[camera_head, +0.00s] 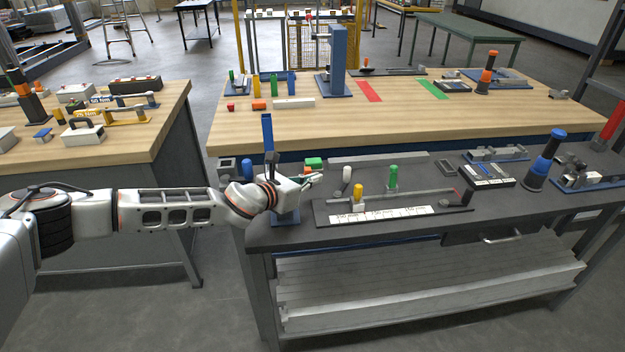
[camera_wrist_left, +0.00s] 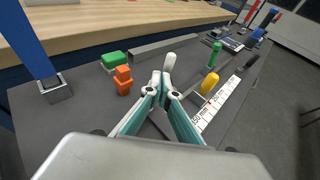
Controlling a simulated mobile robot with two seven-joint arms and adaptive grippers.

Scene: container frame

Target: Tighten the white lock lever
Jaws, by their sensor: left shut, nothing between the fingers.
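The white lock lever (camera_head: 346,175) stands upright at the back left of a dark ruler fixture (camera_head: 325,213) on the grey bench. In the left wrist view the white lever (camera_wrist_left: 170,62) shows just beyond the fingertips, its lower part hidden behind them. My left gripper (camera_head: 316,178) reaches in from the left, to the left of the lever, and looks apart from it in the head view. Its fingers (camera_wrist_left: 158,84) are closed together and hold nothing. My right gripper is not in view.
A yellow lever (camera_head: 358,191) and a green lever (camera_head: 393,176) stand on the fixture, right of the white one. A green block (camera_head: 314,162), an orange block (camera_wrist_left: 123,80) and a blue post (camera_head: 267,135) are near my left gripper. A long grey bar (camera_head: 390,158) lies behind.

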